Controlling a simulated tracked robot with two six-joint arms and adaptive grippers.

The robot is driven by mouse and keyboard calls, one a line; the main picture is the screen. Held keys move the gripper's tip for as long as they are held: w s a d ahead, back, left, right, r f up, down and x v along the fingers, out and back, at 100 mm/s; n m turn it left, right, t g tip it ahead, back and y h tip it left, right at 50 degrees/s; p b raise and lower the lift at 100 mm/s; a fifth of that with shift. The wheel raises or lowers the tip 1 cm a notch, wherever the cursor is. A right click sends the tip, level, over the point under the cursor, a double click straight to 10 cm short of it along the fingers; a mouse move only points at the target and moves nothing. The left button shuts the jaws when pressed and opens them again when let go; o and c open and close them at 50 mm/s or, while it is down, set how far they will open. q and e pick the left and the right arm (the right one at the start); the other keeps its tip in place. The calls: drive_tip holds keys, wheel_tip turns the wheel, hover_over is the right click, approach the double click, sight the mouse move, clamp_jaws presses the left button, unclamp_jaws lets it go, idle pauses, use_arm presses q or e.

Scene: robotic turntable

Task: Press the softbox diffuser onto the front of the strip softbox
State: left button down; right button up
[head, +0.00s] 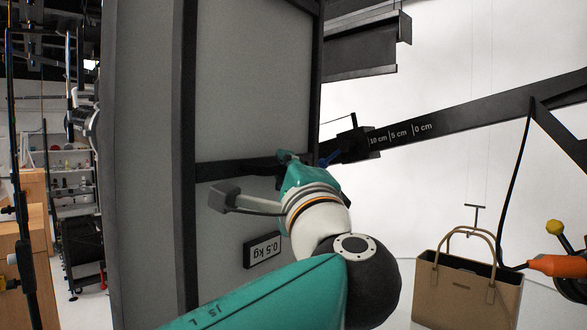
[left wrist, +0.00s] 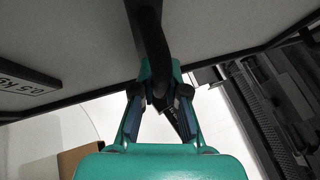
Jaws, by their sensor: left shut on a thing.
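A tall grey panel (head: 235,100) in a black frame fills the middle of the head view; it looks like the softbox front or its diffuser, and I cannot tell which. A black bar (head: 235,169) crosses it, and a small tag reading 0.5 kg (head: 262,250) sits lower down. My left gripper (head: 290,158) is at the right end of the bar. In the left wrist view its fingers (left wrist: 160,100) are shut on a black handle (left wrist: 147,35), with the grey panel (left wrist: 85,35) behind. Any seam between diffuser and softbox is hidden. My right gripper is out of view.
A black beam (head: 460,118) marked 10 cm, 5 cm and 0 cm runs to the right from near my gripper. A tan bag (head: 465,292) hangs at lower right, beside an orange part (head: 556,265) and a yellow knob (head: 554,227). Shelves (head: 75,195) stand far left.

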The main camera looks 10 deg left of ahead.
use_arm(q)
drive_tip(key=shift+w+a+f, duration=0.1)
drive_tip(key=shift+w+a, duration=0.05)
drive_tip(key=shift+s+t+b, duration=0.2)
drive_tip(key=shift+t+b, duration=0.1)
drive_tip(key=shift+b, duration=0.45)
drive_tip(key=shift+w+a+r+m, duration=0.15)
drive_tip(key=shift+w+a, duration=0.15)
drive_tip(key=shift+a, duration=0.2)
drive_tip(key=shift+w+a+r+m, duration=0.15)
drive_tip(key=shift+w+a, duration=0.1)
drive_tip(key=shift+a, duration=0.2)
drive_tip(key=shift+w+a+r+p, duration=0.1)
drive_tip(key=shift+w+a, duration=0.35)
drive_tip(key=shift+a, duration=0.45)
drive_tip(key=shift+w+a+r+p, duration=0.15)
drive_tip(key=shift+w+a, duration=0.35)
drive_tip(key=shift+a, duration=0.4)
drive_tip(key=shift+w+a+p, duration=0.1)
drive_tip(key=shift+w+a, duration=0.35)
drive_tip(key=shift+a, duration=0.45)
drive_tip(key=w+a, duration=0.2)
drive_tip(key=a, duration=0.3)
drive_tip(key=shift+w+a+r, duration=0.2)
drive_tip(key=shift+w+r, duration=0.15)
drive_tip(key=shift+w+a+p, duration=0.3)
drive_tip(key=shift+w+a, duration=0.05)
drive_tip(key=shift+a, duration=0.3)
drive_tip(key=shift+a+r, duration=0.15)
